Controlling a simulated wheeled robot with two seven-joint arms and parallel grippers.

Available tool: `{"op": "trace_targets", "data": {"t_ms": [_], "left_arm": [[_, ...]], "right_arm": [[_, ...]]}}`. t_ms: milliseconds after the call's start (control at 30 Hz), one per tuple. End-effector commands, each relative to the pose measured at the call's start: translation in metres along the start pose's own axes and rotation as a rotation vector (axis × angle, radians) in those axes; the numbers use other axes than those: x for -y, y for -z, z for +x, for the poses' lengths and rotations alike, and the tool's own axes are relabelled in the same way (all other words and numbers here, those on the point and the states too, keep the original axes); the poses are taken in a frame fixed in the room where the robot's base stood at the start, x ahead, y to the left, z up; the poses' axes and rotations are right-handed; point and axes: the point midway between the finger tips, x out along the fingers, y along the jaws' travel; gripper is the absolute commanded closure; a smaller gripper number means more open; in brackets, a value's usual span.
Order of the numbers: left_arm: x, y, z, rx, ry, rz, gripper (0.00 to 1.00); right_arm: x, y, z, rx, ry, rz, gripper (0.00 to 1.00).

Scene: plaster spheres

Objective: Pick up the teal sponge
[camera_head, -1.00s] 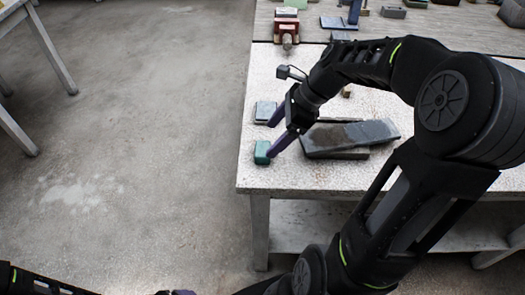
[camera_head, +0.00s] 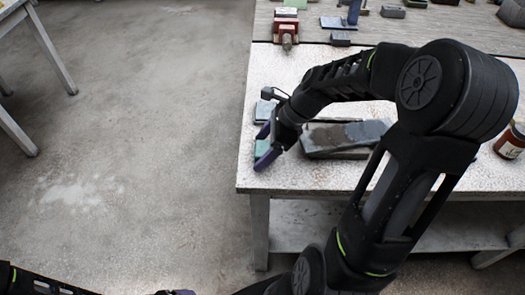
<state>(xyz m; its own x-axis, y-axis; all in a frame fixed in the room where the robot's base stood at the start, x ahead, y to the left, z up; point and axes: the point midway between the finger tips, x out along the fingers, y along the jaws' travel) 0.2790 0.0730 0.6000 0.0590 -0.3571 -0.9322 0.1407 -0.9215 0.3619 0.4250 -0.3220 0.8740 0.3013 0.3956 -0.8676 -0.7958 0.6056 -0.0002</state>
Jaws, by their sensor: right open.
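The teal sponge (camera_head: 261,149) lies near the left edge of the speckled table (camera_head: 300,178), partly hidden by my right gripper. My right gripper (camera_head: 261,146) is open, its two purple fingers on either side of the sponge. The near finger overlaps the sponge's front in the picture; I cannot tell whether it touches. My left gripper (camera_head: 178,292) barely shows at the bottom edge, and its jaw state is not visible.
A grey-blue block (camera_head: 264,109) sits just behind the sponge. A dark slab on a block (camera_head: 350,136) lies to its right. A labelled jar (camera_head: 511,142) stands at the right. A red vise (camera_head: 286,25) is at the back. Open floor lies left.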

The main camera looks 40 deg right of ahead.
Motion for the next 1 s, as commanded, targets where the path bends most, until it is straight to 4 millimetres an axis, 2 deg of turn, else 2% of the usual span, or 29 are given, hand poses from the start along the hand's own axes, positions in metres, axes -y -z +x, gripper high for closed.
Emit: {"op": "trace_targets", "data": {"t_ms": [467,1000], "left_arm": [[0.0000,0.0000,0.0000,0.000,0.000,0.000,0.10],[0.0000,0.0000,0.0000,0.000,0.000,0.000,0.10]], "right_arm": [[-0.0001,-0.0001,-0.0005,0.000,0.000,0.000,0.20],[-0.0001,-0.0002,-0.0006,0.000,0.000,0.000,0.63]]}}
